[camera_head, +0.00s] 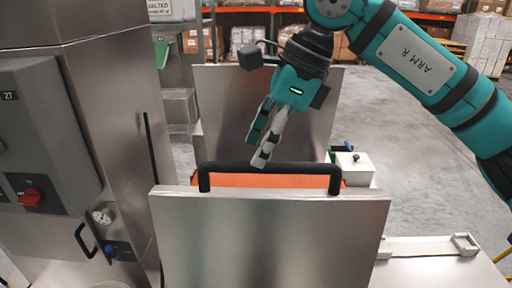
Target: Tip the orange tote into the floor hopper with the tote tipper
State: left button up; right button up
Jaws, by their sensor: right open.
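The orange tote (268,181) shows only as a narrow strip between two steel panels; the front panel hides most of it. The panels look like the tote tipper (270,240), and a black bar handle (270,168) runs across near the front panel's top edge. My right gripper (257,152) points down just above the handle's left half, open and empty. I cannot tell from this angle whether its fingertips touch the bar. My left gripper is out of view. I cannot make out the floor hopper.
A steel cabinet with a red switch (32,197), a gauge (102,217) and a black door handle stands close on the left. A small white box with a knob (355,161) is right of the tote. Racks with cartons (240,38) stand behind.

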jog(key=shift+s+a+f, duration=0.1)
jog(key=shift+a+f, duration=0.1)
jog(key=shift+f, duration=0.35)
jog(key=shift+s+a+f+p, duration=0.1)
jog(key=shift+a+f+p, duration=0.1)
jog(key=shift+f+p, duration=0.15)
jog(key=shift+a+f, duration=0.15)
jog(key=shift+f, duration=0.3)
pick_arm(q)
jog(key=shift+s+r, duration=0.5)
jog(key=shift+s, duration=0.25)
pick_arm(e)
grip_shut()
